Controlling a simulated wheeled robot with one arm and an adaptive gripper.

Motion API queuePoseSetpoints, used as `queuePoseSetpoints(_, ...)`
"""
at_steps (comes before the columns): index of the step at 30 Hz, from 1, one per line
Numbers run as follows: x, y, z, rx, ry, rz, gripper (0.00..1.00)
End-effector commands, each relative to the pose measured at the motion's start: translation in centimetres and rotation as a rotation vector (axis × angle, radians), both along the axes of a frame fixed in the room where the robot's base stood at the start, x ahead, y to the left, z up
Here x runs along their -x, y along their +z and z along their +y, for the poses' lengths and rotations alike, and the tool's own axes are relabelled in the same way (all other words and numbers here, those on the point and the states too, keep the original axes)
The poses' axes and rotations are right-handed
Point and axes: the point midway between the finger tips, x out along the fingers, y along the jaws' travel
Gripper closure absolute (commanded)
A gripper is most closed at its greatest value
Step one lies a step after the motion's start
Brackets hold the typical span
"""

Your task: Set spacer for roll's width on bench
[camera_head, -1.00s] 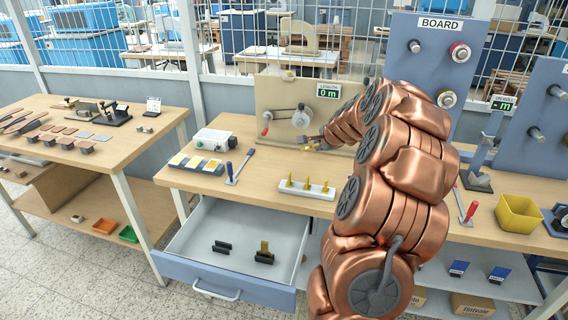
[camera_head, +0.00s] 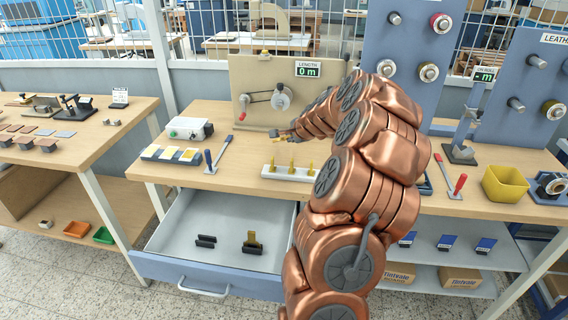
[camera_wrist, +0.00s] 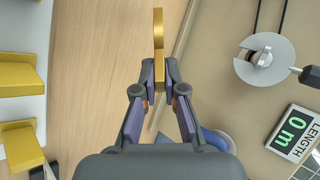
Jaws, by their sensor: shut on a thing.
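In the head view my gripper (camera_head: 287,135) is small, held over the bench (camera_head: 240,160) in front of the beige length machine (camera_head: 250,110); whether the spacer touches the bench cannot be told. A white holder (camera_head: 288,173) with three upright brass pieces stands nearer the bench front; yellow pieces (camera_wrist: 20,75) on a white base also show at the left of the wrist view.
The length display (camera_head: 308,69) reads 0 m. Rolls (camera_head: 428,71) hang on pegboards at the right. A drawer (camera_head: 190,268) stands open below, with black pieces and one brass-topped piece inside. A blue-handled tool (camera_head: 210,160) and a yellow bin (camera_head: 505,184) stand on the bench.

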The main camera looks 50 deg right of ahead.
Motion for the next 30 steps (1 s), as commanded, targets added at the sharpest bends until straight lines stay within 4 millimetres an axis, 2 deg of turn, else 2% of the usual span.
queuePoseSetpoints(1, 0.0, -1.1, 0.0, -0.001, 0.001, 0.0, 1.0)
queuePoseSetpoints(9, -0.1, -3.6, 0.0, 0.003, 0.002, 0.0, 1.0)
queuePoseSetpoints(20, -0.1, -3.9, 0.0, 0.002, 0.001, 0.0, 1.0)
queuePoseSetpoints(21, -0.1, -3.9, 0.0, 0.002, 0.001, 0.0, 0.88)
queuePoseSetpoints(25, -0.1, -3.9, 0.0, 0.002, 0.001, 0.0, 0.75)
queuePoseSetpoints(30, -0.1, -3.9, 0.0, 0.002, 0.001, 0.0, 0.74)
